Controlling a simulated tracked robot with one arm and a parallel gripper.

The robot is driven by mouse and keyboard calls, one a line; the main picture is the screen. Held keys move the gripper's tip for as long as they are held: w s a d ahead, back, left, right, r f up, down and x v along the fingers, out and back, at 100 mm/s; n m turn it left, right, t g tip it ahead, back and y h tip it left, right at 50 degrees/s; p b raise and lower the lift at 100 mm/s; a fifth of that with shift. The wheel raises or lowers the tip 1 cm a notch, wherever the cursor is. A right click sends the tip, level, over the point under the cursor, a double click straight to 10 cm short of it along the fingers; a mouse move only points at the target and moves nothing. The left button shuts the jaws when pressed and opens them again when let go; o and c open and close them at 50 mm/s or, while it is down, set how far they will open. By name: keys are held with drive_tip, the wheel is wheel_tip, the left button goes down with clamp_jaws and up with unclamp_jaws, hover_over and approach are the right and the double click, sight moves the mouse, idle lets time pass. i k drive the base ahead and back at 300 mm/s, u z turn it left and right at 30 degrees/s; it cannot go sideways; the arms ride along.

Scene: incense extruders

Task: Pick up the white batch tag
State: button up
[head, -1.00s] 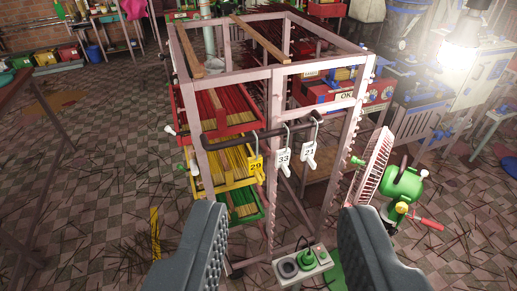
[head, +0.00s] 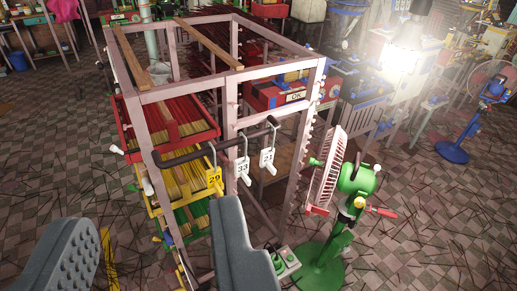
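Two white batch tags hang on metal hooks from a dark bar (head: 180,158) on the near side of the metal rack. One white tag (head: 243,170) reads 33. The other white tag (head: 267,160), to its right, seems to read 21. A yellow tag (head: 214,179) marked 29 hangs to their left. My gripper (head: 157,215) is open and empty, its two grey fingers wide apart at the lower left. The right finger stands below the yellow tag and the 33 tag in the picture. No finger appears to touch a tag.
The rack (head: 232,75) holds red, yellow and green trays of incense sticks. A green fan (head: 357,180) stands close right of the tags. A control box (head: 287,262) sits low beside the fan. A blue fan (head: 490,95) stands farther right, with open floor between.

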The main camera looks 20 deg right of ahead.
sight(266, 159)
drive_tip(key=i, duration=0.85)
drive_tip(key=z, duration=0.1)
